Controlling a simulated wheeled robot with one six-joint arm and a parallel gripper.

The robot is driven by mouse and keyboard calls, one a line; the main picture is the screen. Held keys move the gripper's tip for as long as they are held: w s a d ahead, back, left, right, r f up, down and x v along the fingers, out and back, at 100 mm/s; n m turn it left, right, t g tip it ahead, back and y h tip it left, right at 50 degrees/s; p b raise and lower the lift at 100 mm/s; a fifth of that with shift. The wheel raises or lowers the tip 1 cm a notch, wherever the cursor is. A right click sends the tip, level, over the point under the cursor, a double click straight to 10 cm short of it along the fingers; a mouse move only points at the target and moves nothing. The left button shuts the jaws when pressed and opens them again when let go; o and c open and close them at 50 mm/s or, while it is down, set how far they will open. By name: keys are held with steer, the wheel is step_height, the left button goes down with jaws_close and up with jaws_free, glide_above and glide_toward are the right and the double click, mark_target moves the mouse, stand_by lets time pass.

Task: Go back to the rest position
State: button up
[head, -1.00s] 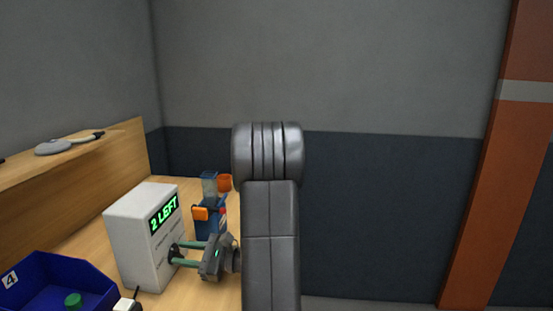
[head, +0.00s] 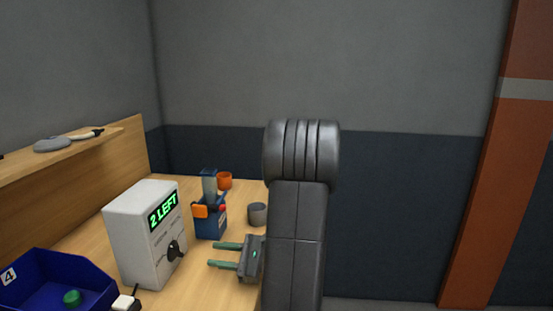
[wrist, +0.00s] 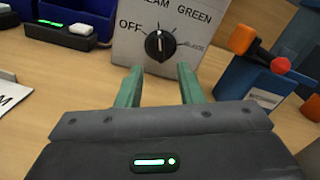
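My gripper (head: 226,256) is open and empty over the right part of the wooden table, a little right of the white box. Its two green fingers (wrist: 160,90) stand apart in the wrist view with nothing between them. The white box (head: 130,238) carries a green "2 LEFT" display and a black knob (head: 175,250). In the wrist view the knob (wrist: 159,45) sits beyond the fingertips, apart from them, beside the words OFF and GREEN. My forearm hides the table's right edge.
A blue device with an orange part (head: 210,220) stands behind the gripper, with an orange cup (head: 224,180) and a grey cup (head: 257,213) near it. A blue bin (head: 85,270) with a green piece (head: 72,298) is at front left. A shelf (head: 80,145) runs along the left.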

glide_toward(180, 252)
steer(key=a, duration=0.3)
steer(key=w+a, duration=0.1)
steer(key=a, duration=0.1)
steer(key=a+p, duration=0.1)
steer(key=a, duration=0.2)
steer(key=shift+w+a+r, duration=0.2)
steer(key=shift+a+r, duration=0.1)
steer(key=shift+f+n+b, duration=0.35)
steer(key=shift+n+b, duration=0.05)
steer(key=shift+b, duration=0.3)
steer(key=shift+s+d+n+b, duration=0.1)
steer(key=shift+d+n+b, duration=0.1)
steer(key=shift+n+b, duration=0.75)
steer(key=n+b, duration=0.2)
steer(key=n, duration=0.1)
steer(key=n+b, duration=0.2)
steer(key=n, duration=0.1)
steer(key=shift+s+a+f, duration=0.1)
steer(key=shift+s+f, duration=0.1)
steer(key=d, duration=0.6)
steer(key=s+d, duration=0.1)
steer(key=d, duration=0.3)
steer(key=shift+s+r, duration=0.15)
steer(key=shift+r, duration=0.05)
steer(key=shift+s+d, duration=0.1)
steer(key=shift+d, duration=0.4)
steer(key=shift+s, duration=0.1)
